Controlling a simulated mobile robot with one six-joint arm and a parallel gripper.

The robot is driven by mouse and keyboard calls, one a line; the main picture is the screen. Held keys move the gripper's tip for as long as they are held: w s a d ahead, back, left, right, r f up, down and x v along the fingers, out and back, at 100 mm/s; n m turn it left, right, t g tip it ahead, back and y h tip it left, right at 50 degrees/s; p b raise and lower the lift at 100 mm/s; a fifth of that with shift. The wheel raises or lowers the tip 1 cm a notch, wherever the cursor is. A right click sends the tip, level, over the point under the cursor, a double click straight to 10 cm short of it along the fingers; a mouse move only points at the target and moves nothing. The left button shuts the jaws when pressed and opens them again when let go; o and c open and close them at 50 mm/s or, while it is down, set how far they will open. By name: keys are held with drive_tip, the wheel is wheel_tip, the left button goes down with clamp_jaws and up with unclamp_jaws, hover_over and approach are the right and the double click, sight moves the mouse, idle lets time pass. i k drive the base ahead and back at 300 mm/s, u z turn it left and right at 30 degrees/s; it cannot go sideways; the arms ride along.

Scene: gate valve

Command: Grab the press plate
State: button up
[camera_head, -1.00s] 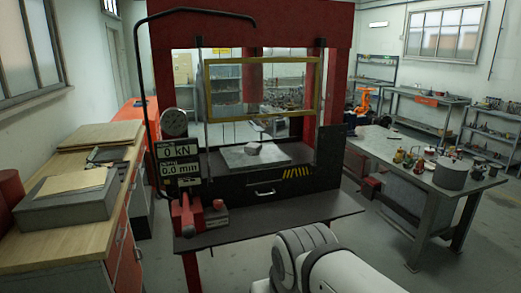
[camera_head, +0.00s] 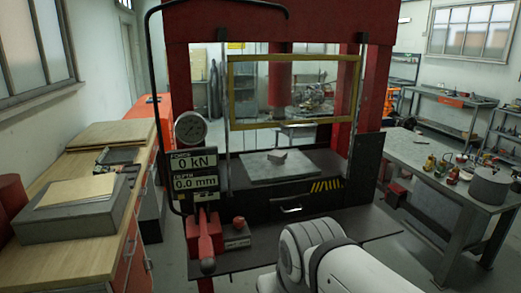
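A flat grey plate (camera_head: 262,172) lies on the dark bed of the red press, behind the yellow-framed guard's lower edge. A small light-grey wedge-like piece (camera_head: 278,155) sits on top of it. I cannot tell for sure whether this grey plate is the press plate. On the left bench, a thin tan plate (camera_head: 78,190) lies on a grey block (camera_head: 75,218). My white arm shows at the bottom right of centre. My gripper is outside the picture.
The red press (camera_head: 200,30) has a yellow-framed guard (camera_head: 235,125), a red-handled lever (camera_head: 206,240) and a dark front shelf (camera_head: 330,233). A wooden bench (camera_head: 45,248) stands left. A metal table (camera_head: 405,150) with several small items stands right. Grey floor shows between press and table.

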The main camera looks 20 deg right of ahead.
sight(279, 156)
drive_tip(key=i, duration=1.1)
drive_tip(key=z, duration=0.05)
